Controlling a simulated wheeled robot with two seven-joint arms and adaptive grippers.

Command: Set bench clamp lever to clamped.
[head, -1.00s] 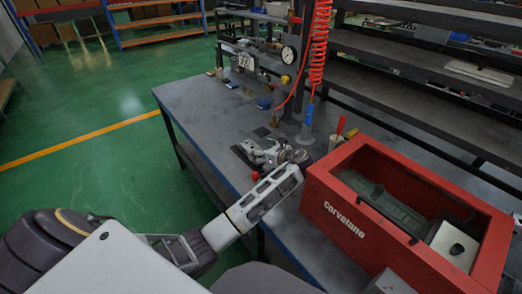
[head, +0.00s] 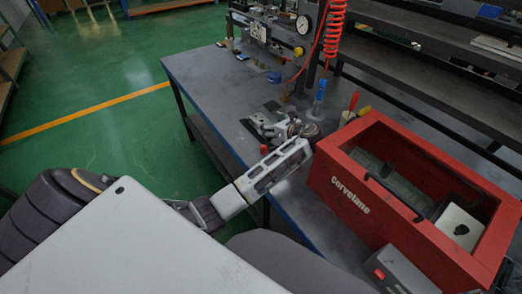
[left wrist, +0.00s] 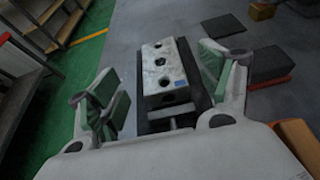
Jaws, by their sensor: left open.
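My left gripper (head: 272,127) is over the bench near its front edge, with its fingers apart. In the left wrist view the two green-padded fingers (left wrist: 160,88) stand on either side of a pale metal block (left wrist: 165,68) with dark holes and a small blue mark, on a dark base. The block lies between the fingers with gaps on both sides, and nothing is gripped. A small red tip (head: 264,149) shows just below the gripper in the head view; it may belong to the clamp lever. The gripper hides most of the clamp there, so the lever's position cannot be told. My right gripper is out of view.
A red open box (head: 350,195) stands right of my left gripper, close to my forearm. A blue-tipped tool on a red coiled hose (head: 333,35) hangs behind. A fixture with a gauge (head: 304,24) stands at the back. The bench top (head: 205,80) is clear to the left.

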